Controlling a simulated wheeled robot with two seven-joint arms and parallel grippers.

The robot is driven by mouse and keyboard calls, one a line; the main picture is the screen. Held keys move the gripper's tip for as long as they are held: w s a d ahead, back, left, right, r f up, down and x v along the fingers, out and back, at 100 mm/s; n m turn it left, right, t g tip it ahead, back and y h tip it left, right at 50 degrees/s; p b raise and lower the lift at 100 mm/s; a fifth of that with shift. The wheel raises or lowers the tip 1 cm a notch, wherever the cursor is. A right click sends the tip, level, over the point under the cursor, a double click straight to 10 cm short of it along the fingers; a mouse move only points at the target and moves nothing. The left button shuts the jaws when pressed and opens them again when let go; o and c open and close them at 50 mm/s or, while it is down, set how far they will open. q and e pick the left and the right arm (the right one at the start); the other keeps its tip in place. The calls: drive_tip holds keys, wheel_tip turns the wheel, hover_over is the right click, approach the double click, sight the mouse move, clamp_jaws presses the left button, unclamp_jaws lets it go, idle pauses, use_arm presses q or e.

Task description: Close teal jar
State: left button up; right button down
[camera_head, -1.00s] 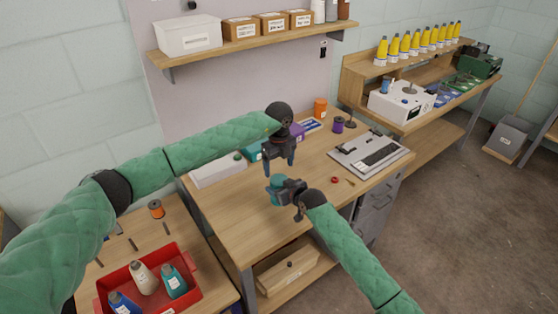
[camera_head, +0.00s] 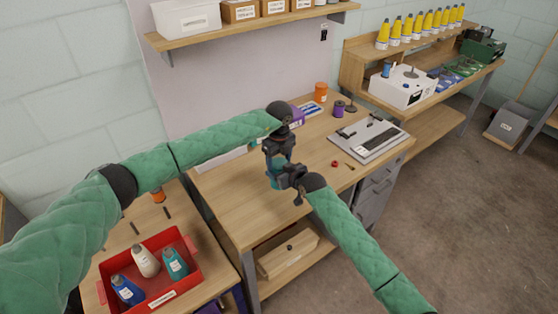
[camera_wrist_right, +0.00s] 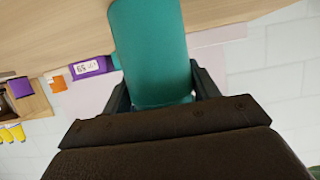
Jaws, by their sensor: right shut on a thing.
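The teal jar (camera_head: 275,184) stands over the middle of the wooden workbench. My right gripper (camera_head: 284,179) is shut on its side. In the right wrist view the teal jar (camera_wrist_right: 150,50) fills the space between the dark fingers (camera_wrist_right: 158,95). My left gripper (camera_head: 280,160) points down right above the jar, its fingers around the jar's top. A bit of teal shows between these fingers; I cannot tell whether it is a lid or the jar itself, nor whether the fingers press on it. The jar's mouth is hidden.
A purple spool (camera_head: 338,108), an orange jar (camera_head: 321,92), a small red ring (camera_head: 334,163) and a grey-white device (camera_head: 369,138) are on the bench to the right. A red bin (camera_head: 190,245) with bottles is at lower left. The bench front left is clear.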

use_arm(q)
drive_tip(key=o, duration=0.3)
drive_tip(key=shift+r, duration=0.1)
drive_tip(key=shift+r, duration=2.2)
drive_tip(key=shift+c, duration=0.4)
wheel_tip(320, 180, up, 4)
drive_tip(key=shift+f, duration=0.25)
drive_tip(key=shift+f, duration=0.1)
drive_tip(key=shift+f, duration=3.95)
